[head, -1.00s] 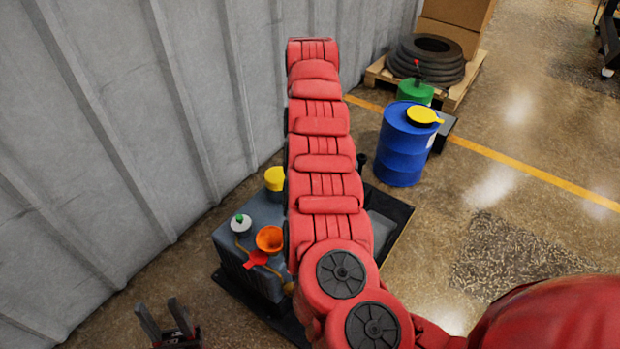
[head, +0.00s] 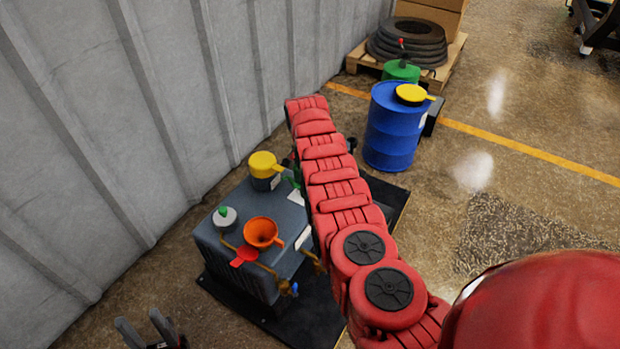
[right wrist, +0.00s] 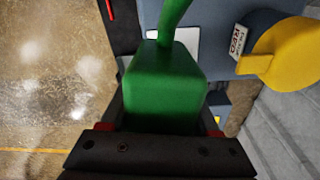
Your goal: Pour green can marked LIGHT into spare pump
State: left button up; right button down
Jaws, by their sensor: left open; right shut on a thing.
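A green can (right wrist: 165,85) with a green spout fills the middle of the right wrist view. My right gripper (right wrist: 163,118) is shut on it. No LIGHT mark shows on the visible faces. In the head view only a bit of green (head: 292,178) shows beside my right arm, which hides the rest. A grey pump box (head: 225,258) stands below, with an orange funnel (head: 262,233) on top and a red piece (head: 243,257) beside it. I cannot read whether it is the spare pump. My left gripper (head: 148,330) is open and empty at lower left.
A blue drum (head: 390,135) stands behind, a ribbed wall (head: 90,130) at left. The right floor is clear.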

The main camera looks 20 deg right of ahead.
aim_at(298, 173)
jog(key=shift+a+r+p, duration=0.1)
jog(key=shift+p, duration=0.25)
jog(key=shift+s+a+f+h+p, duration=0.2)
jog(key=shift+a+p, duration=0.25)
jog(key=shift+p, duration=0.45)
jog(key=shift+s+a+f+h+p, duration=0.1)
jog(key=shift+s+a+p, duration=0.25)
jog(key=shift+p, duration=0.55)
jog(key=shift+s+a+f+p, duration=0.25)
jog(key=shift+a+p, duration=0.1)
jog(key=shift+a, duration=0.15)
jog(key=shift+s+a+f+p, duration=0.25)
jog(key=shift+a+p, duration=0.1)
jog(key=shift+a, duration=0.15)
jog(key=shift+s+a+f+t+h, duration=0.2)
jog(key=shift+s+a, duration=0.05)
jog(key=shift+a, duration=0.25)
jog(key=shift+s+a+f+t+h, duration=0.2)
jog(key=shift+a, duration=0.25)
jog(key=shift+w+d+r+t+h+p, duration=0.15)
jog(key=shift+r+t+h, duration=0.1)
jog(key=shift+r+h, duration=0.25)
jog(key=shift+d+r+t+h+p, duration=0.1)
jog(key=shift+d+r+t+h, duration=0.1)
jog(key=shift+r+h, duration=0.35)
jog(key=shift+w+d+r+t+h+p, duration=0.1)
jog(key=shift+r+t+h, duration=0.2)
jog(key=shift+r, duration=0.3)
